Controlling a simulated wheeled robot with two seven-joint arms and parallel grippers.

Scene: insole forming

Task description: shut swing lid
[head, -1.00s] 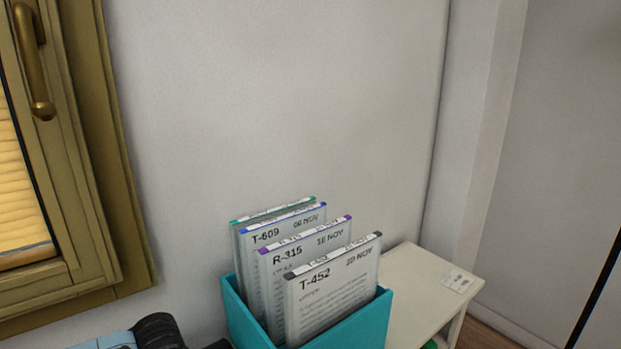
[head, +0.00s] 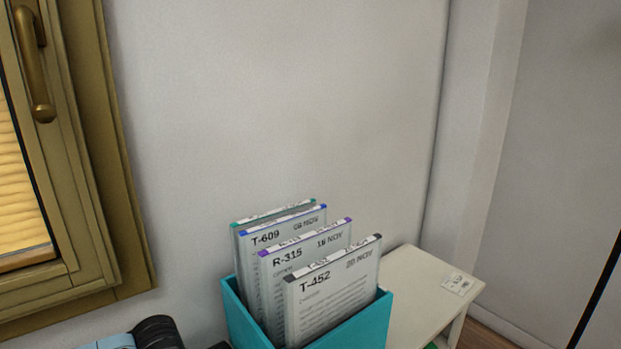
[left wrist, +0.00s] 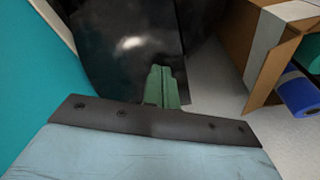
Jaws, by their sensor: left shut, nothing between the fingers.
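In the left wrist view, the green fingers of my left gripper (left wrist: 162,88) are together, with nothing seen between them. They are in front of a glossy black panel (left wrist: 130,45). I cannot tell whether this panel is the swing lid, or whether the fingers touch it. No swing lid can be made out in the head view, where a blue and black part of my arm shows at the bottom left edge. My right gripper is in neither view.
A teal box (head: 345,335) holds several labelled files (head: 332,300). Beside it is a cream table (head: 425,285). A window (head: 75,200) is at the left. In the left wrist view, an open cardboard box (left wrist: 252,50) with a blue roll (left wrist: 297,92) is at the right.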

